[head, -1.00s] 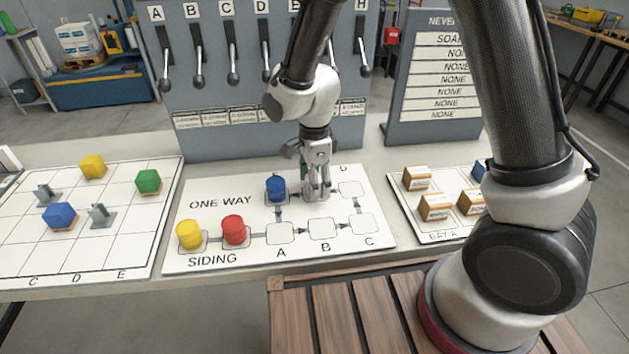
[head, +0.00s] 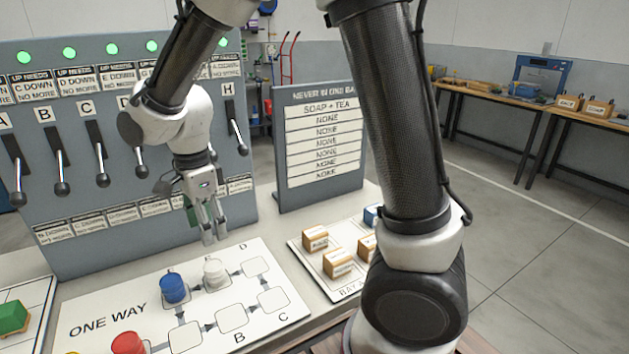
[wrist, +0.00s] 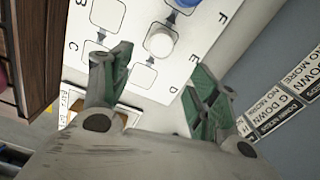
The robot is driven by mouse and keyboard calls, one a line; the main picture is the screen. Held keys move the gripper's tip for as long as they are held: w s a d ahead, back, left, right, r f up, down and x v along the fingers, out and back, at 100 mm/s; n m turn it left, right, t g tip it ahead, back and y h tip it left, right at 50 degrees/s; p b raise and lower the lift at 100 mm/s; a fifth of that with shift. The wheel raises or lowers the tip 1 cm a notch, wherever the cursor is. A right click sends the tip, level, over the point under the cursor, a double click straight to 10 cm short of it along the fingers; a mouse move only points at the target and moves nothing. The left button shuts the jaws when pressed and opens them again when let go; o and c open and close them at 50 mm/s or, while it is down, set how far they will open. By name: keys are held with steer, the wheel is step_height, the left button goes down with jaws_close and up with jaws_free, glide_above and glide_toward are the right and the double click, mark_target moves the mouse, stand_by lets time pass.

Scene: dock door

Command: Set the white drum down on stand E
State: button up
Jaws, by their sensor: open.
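The white drum (head: 215,273) stands upright on the ONE WAY board, in the back row between the blue drum (head: 174,288) and the empty stand D (head: 256,267). In the wrist view the white drum (wrist: 160,41) sits beside the letter E, on stand E, whose pad it mostly covers. My gripper (head: 209,237) is open and empty, above and behind the drum, not touching it. In the wrist view its fingers (wrist: 161,62) are spread wide with the drum visible beyond the gap.
Stands A (head: 185,336), B (head: 231,318) and C (head: 273,300) are empty. A red drum (head: 128,343) is at the lower left. The lever panel (head: 105,220) rises close behind my gripper. A tray with small boxes (head: 338,262) and a grey sign board (head: 320,150) stand to the right.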

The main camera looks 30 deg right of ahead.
steer(key=s+d+r+n+t, duration=0.1)
steer(key=s+d+r+n, duration=0.25)
steer(key=d+r, duration=0.4)
steer(key=s+d+r+n+t, duration=0.15)
steer(key=d+r+n, duration=0.25)
steer(key=d, duration=0.6)
steer(key=s+d+r+n+t, duration=0.1)
steer(key=s+d+r+n, duration=0.1)
steer(key=s+d+n, duration=0.6)
steer(key=s+d, duration=0.1)
steer(key=s, duration=0.3)
steer(key=shift+d+r+t, duration=0.3)
steer(key=shift+t, duration=0.05)
